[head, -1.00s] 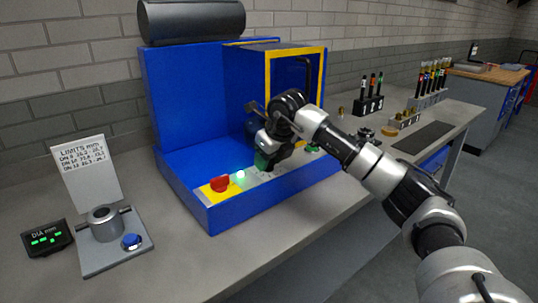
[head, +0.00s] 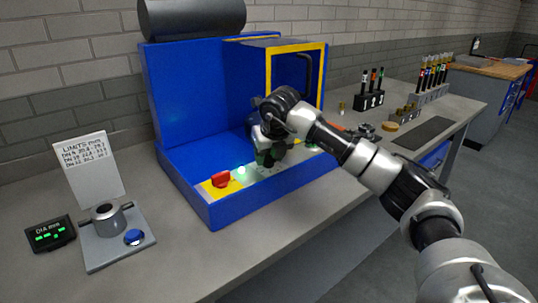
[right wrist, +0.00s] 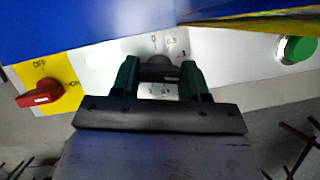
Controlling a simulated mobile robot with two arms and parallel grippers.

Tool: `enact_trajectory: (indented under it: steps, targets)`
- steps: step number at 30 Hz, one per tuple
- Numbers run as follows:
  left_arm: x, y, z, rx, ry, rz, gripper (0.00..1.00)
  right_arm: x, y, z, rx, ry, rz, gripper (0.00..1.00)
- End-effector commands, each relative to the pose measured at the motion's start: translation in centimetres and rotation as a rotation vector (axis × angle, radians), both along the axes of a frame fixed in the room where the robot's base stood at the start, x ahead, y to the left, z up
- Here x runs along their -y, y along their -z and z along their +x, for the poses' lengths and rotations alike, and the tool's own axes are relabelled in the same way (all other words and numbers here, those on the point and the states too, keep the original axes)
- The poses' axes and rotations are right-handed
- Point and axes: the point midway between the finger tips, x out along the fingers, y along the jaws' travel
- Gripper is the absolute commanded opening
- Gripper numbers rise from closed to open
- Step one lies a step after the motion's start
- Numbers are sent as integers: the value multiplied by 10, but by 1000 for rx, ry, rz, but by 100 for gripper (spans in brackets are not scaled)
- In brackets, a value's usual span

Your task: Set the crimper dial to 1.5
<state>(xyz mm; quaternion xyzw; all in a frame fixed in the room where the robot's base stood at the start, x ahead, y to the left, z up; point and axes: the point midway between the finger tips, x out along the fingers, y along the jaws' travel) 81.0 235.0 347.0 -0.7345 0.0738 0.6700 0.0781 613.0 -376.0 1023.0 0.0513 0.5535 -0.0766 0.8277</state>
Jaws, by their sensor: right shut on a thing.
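My right gripper (head: 268,158) is over the control panel of the blue crimper (head: 178,100). In the right wrist view its two green fingers stand on either side of the dark crimper dial (right wrist: 160,67) and are shut on it. Scale marks such as 0, 0.5 and 1 show around the dial; the rest are partly hidden by the gripper, and I cannot tell where the pointer stands. The gripper hides the dial in the head view. My left gripper is not in view.
A red OFF/ON switch (right wrist: 40,94) on a yellow plate is left of the dial, and a green button (right wrist: 297,48) is right of it. A gauge stand (head: 107,222), a limits card (head: 88,168) and a DIA display (head: 50,234) stand at the left.

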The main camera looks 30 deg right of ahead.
Motion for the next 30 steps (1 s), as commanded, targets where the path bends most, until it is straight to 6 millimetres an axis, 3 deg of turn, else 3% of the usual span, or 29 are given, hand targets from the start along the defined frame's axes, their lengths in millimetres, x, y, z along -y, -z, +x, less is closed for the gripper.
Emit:
enact_trajectory:
  steps: [3,4,6,17,30]
  targets:
    - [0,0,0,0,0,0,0,1,-2,0,4,1,1,21]
    - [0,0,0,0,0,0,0,1,-2,0,4,1,1,46]
    - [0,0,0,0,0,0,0,1,-2,1,4,1,1,55]
    - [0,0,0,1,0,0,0,0,-7,-2,5,-1,0,55]
    - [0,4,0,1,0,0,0,-5,-81,-32,6,0,0,55]
